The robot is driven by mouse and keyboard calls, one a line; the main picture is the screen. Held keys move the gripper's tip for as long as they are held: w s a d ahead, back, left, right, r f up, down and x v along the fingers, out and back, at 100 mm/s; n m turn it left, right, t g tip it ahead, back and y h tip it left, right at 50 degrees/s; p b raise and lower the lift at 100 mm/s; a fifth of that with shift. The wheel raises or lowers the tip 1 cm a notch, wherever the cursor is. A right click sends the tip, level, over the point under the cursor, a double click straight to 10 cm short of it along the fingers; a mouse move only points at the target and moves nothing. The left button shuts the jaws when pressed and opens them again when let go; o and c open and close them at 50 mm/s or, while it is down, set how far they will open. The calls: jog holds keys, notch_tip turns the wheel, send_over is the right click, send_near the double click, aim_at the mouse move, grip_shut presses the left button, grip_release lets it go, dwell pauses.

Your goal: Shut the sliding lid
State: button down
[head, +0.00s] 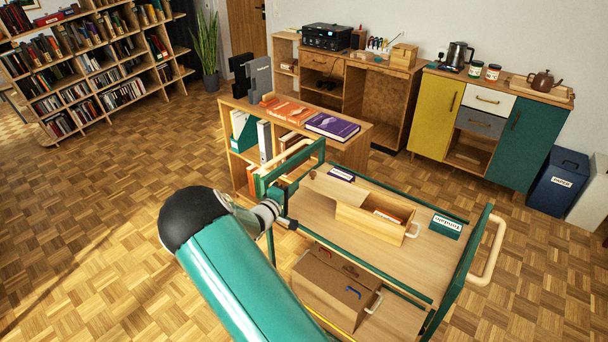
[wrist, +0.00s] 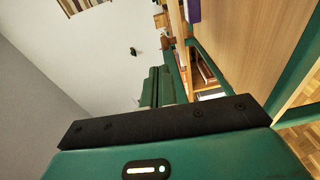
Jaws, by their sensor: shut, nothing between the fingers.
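A long pale wooden box (head: 372,225) sits on the upper deck of a green-framed trolley (head: 436,258). Its sliding lid (head: 338,187) is a flat pale panel pushed toward the left end. The right part of the box is open, with a small red-orange item (head: 388,215) inside. My gripper (head: 291,223) is by the trolley's left end, left of the box and apart from the lid. In the wrist view its green fingers (wrist: 158,88) are together and empty.
A brown box (head: 330,288) is on the lower shelf. A low bookcase (head: 284,125) stands behind the trolley's left end. Parquet floor (head: 110,230) is clear to the left.

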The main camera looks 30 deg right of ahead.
aim_at(305, 179)
jog(key=shift+n+t, duration=0.6)
jog(key=shift+t, duration=0.1)
jog(key=x, duration=0.3)
jog(key=f+x, duration=0.1)
jog(key=x, duration=0.2)
jog(key=w+x, duration=0.1)
jog(key=x, duration=0.3)
jog(key=shift+w+a+f, duration=0.2)
jog(key=shift+a+f, duration=0.05)
jog(key=shift+s, duration=0.15)
